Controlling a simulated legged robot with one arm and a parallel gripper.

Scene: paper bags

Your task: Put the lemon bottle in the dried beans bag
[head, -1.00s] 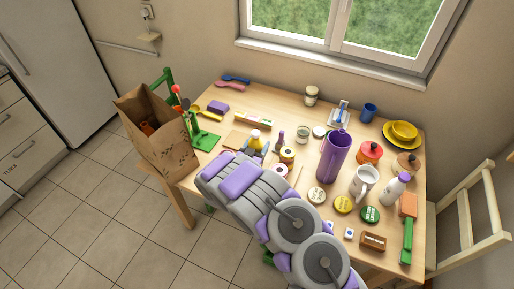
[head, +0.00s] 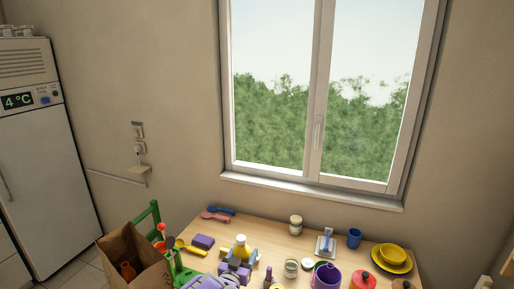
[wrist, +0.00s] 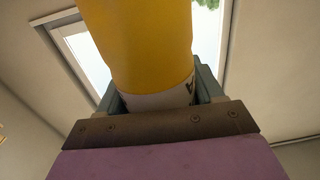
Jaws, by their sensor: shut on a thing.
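The lemon bottle (head: 240,241) is yellow with a pale cap and stands roughly upright in my gripper (head: 238,262) over the table's left part. In the wrist view the yellow bottle (wrist: 150,45) fills the space between the jaws (wrist: 158,100), with a white band low on it. My gripper is shut on it. The brown paper bag (head: 118,250) is open at the top, at the lower left of the head view, left of my gripper. Its printed front is mostly cut off by the frame.
An orange-brown item (head: 127,270) is inside the bag. Utensils in a green holder (head: 180,270) stand between bag and gripper. A purple block (head: 202,241), a jar (head: 295,225), a purple pitcher (head: 326,276) and yellow dishes (head: 392,256) are on the table (head: 262,228).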

